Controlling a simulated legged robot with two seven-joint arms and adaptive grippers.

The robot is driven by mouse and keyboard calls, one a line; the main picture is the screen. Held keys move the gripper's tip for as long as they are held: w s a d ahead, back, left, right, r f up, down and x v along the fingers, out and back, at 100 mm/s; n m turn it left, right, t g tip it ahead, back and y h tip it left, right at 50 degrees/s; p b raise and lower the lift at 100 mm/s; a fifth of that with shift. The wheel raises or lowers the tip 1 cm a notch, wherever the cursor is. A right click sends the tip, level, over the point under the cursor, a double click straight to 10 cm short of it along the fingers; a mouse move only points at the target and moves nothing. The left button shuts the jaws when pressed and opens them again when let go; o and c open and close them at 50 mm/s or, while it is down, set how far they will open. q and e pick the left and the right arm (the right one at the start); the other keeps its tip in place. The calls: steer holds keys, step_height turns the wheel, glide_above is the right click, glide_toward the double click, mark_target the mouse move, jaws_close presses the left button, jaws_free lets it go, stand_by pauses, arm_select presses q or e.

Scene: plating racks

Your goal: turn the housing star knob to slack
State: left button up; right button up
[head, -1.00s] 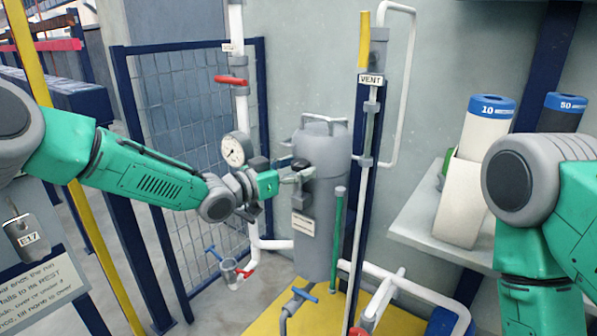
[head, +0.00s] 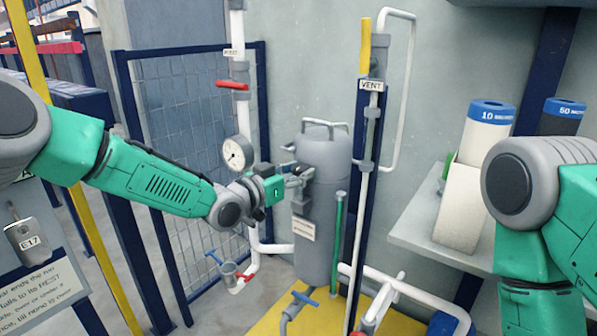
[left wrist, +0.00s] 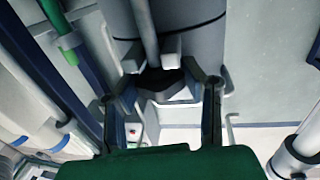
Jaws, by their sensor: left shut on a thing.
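The housing (head: 323,155) is a grey upright cylinder with handles on its lid, in the middle of the head view. My left gripper (head: 300,180) reaches it from the left, at a bracket on its upper side. The star knob is mostly hidden behind the fingers in the head view. In the left wrist view, a dark knob (left wrist: 163,80) shows between the two fingers of the left gripper (left wrist: 163,88), which is shut on it against the grey cylinder. My right arm shows at the right edge; its gripper is out of view.
A pressure gauge (head: 237,153) and a red valve handle (head: 231,85) sit on the white pipe left of the housing. A blue post with a VENT label (head: 371,85) stands to its right. A shelf (head: 408,235) holds filter cartridges (head: 484,130) farther right.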

arm_select(q)
steer(key=n+t+y+p, duration=0.1)
steer(key=n+y, duration=0.1)
steer(key=n+t+y+p, duration=0.2)
steer(key=y, duration=0.1)
steer(key=shift+s+d+r+t, duration=0.1)
steer(key=shift+d+t, duration=0.1)
steer(key=shift+t, duration=0.1)
steer(key=shift+n+t+y+p, duration=0.3)
steer(key=shift+n+y+p, duration=0.15)
steer(key=shift+y, duration=0.35)
steer(key=o, duration=1.2)
steer(key=shift+s+a, duration=0.1)
steer(key=v, duration=1.1)
steer(key=shift+s, duration=0.3)
